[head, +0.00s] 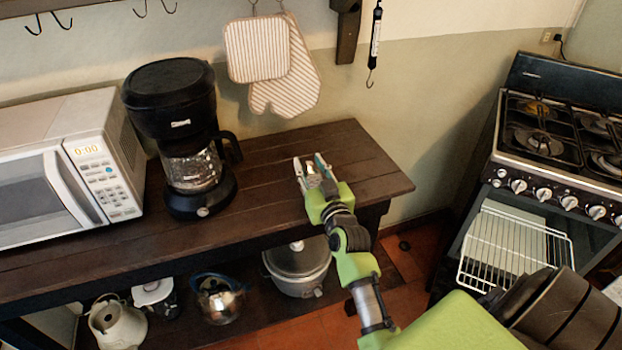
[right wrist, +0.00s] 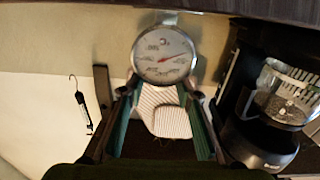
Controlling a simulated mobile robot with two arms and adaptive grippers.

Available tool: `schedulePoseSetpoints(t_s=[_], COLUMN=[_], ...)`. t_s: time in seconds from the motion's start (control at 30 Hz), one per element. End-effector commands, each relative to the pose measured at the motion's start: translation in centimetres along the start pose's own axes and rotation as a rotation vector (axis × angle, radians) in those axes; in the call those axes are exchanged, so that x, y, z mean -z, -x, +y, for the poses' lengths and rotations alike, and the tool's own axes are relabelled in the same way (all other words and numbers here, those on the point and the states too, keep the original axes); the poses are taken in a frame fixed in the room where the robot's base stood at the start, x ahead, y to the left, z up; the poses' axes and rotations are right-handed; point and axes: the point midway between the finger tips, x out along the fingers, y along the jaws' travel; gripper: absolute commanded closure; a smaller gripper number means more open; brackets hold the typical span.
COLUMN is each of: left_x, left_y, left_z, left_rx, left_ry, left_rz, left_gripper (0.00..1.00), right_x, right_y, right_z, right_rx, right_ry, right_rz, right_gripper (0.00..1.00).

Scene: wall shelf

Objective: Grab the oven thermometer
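The oven thermometer (right wrist: 165,53) shows in the right wrist view as a round white dial with a red needle and a metal rim. It is upright at the tabletop, at the fingertips of my right gripper (right wrist: 162,84). The fingers are spread, one toward each side of the dial, and I see no clear grip on it. In the head view my right gripper (head: 310,168) reaches down over the right part of the wooden table (head: 365,165), with the thermometer mostly hidden among the fingers. My left gripper is not in view.
A black coffee maker (head: 172,95) and a white microwave (head: 85,150) stand left on the table. Striped mitts (head: 285,65) and a hanging scale (head: 375,35) are on the wall. A stove (head: 560,140) with an open oven is at right. The table's right end is clear.

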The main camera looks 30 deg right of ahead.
Motion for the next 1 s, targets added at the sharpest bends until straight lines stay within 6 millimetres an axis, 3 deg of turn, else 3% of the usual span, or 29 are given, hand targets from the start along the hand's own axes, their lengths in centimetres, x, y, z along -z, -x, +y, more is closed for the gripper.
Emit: schedulePoseSetpoints(t_s=[0.2, 0.3, 0.33, 0.77, 0.87, 1.0], left_x=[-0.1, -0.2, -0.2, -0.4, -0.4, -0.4], left_y=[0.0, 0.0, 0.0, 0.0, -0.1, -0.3], left_z=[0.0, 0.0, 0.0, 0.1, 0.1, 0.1], left_rx=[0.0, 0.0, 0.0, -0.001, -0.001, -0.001], left_ry=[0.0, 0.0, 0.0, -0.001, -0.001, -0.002], left_rz=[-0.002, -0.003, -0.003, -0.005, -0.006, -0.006], left_gripper=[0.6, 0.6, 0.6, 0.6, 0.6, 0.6], right_x=[-0.1, -0.1, -0.1, 0.1, 0.8, 3.4], right_y=[0.0, 0.0, 0.0, 0.0, 0.0, -0.1], right_z=[0.0, 0.0, 0.0, 0.0, 0.0, 0.0], right_rx=[0.0, 0.0, 0.0, 0.0, 0.0, -0.001], right_ry=[0.001, 0.001, 0.001, 0.0, 0.001, 0.0], right_rz=[-0.001, -0.001, -0.001, -0.002, 0.0, 0.007], right_gripper=[0.72, 0.98, 1.0, 1.0, 1.0, 1.0])
